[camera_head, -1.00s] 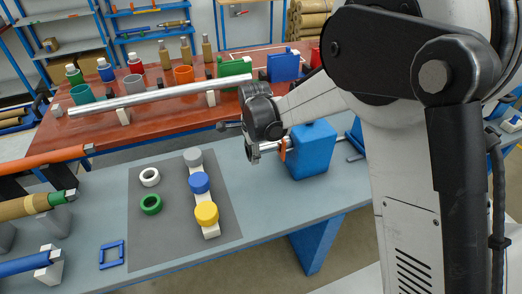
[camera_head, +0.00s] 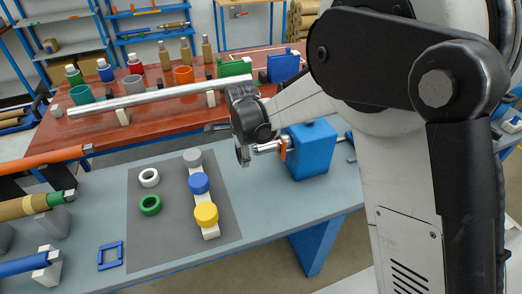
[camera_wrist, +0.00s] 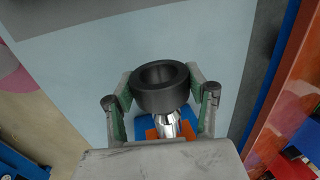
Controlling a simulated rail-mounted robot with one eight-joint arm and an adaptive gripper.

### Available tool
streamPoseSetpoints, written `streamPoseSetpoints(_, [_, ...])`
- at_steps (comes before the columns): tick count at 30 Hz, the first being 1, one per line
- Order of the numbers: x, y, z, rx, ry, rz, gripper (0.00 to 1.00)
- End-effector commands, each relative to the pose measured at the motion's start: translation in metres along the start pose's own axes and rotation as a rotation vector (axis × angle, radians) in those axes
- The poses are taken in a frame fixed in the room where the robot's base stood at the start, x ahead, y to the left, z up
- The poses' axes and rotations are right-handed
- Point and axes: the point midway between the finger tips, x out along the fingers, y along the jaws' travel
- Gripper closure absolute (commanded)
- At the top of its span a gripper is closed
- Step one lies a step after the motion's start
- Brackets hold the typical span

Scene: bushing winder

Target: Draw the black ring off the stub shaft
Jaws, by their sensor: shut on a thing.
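The black ring (camera_wrist: 162,98) sits between the two fingers of my gripper (camera_wrist: 160,98) in the wrist view, with its open end toward the camera and no shaft visible in its bore. My gripper is shut on it. The shiny stub shaft (camera_wrist: 168,125) shows just below the ring, which hides its near end; I cannot tell whether the tip is still inside. In the head view the shaft (camera_head: 268,147) sticks out leftward from an orange collar (camera_head: 284,146) on a blue block (camera_head: 312,152). My gripper (camera_head: 242,155) is at the shaft's left end.
A dark mat (camera_head: 165,220) left of the gripper carries a white ring (camera_head: 149,177), a green ring (camera_head: 150,204) and a white strip with grey, blue (camera_head: 199,183) and yellow (camera_head: 206,214) caps. A long silver bar (camera_head: 150,98) lies over the red table behind.

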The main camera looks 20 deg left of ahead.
Motion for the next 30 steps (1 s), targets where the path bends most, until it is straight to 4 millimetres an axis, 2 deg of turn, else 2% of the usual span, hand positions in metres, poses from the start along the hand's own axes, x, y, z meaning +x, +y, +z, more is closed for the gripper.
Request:
streamPoseSetpoints(8, [-0.002, -0.001, 0.0, 0.0, 0.0, 0.0, 0.76])
streamPoseSetpoints(30, [-0.039, -0.008, 0.0, 0.0, 0.0, 0.0, 0.76])
